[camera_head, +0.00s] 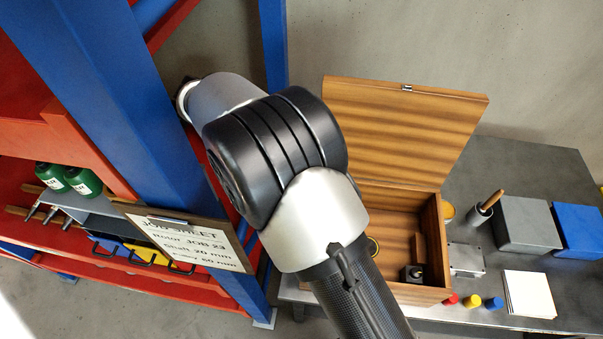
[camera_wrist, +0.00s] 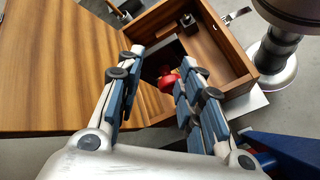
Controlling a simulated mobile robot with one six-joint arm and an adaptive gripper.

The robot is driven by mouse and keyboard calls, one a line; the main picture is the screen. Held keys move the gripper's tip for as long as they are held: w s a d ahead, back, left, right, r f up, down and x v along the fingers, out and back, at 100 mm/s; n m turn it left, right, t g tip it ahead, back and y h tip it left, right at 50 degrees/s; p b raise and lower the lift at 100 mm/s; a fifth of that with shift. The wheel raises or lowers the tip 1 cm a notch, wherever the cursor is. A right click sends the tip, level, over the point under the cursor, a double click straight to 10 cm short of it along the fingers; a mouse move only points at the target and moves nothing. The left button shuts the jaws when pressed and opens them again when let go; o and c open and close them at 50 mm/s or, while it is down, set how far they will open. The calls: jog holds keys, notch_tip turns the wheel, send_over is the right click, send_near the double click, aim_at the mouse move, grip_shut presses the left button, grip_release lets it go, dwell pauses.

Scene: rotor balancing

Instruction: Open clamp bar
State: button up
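I cannot make out the clamp bar in either view. My gripper (camera_wrist: 160,62) shows in the wrist view with its two blue-padded fingers spread apart. A red rounded thing (camera_wrist: 166,82) shows close to the right finger; I cannot tell whether they touch. Beyond the fingers is a wooden box (camera_wrist: 222,48), with a broad wooden panel (camera_wrist: 60,70) on the left. In the head view my arm hides the gripper. The open wooden box (camera_head: 432,240) there has its lid (camera_head: 400,125) raised.
A black block (camera_head: 412,273) sits inside the box. Red (camera_head: 450,300), yellow (camera_head: 472,302) and blue (camera_head: 494,303) caps stand in front of it. A grey box (camera_head: 527,224) and blue box (camera_head: 580,230) stand right. A job sheet (camera_head: 190,240) hangs by the red and blue frame (camera_head: 130,110).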

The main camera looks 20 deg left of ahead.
notch_tip(320, 180, up, 5)
jog(key=shift+w+r, duration=0.1)
dwell(0.6)
jog(key=d+m+g+y+b, duration=0.3)
jog(key=d+m+y+b, duration=0.4)
jog(key=d, duration=1.4)
jog(key=s+d+f+m+t+y+b, duration=0.3)
jog(key=s+d+f+b, duration=0.6)
jog(key=s, duration=0.5)
jog(key=shift+d+f+m+t, duration=0.5)
jog(key=shift+d+m+t, duration=0.3)
jog(key=shift+d+m, duration=0.4)
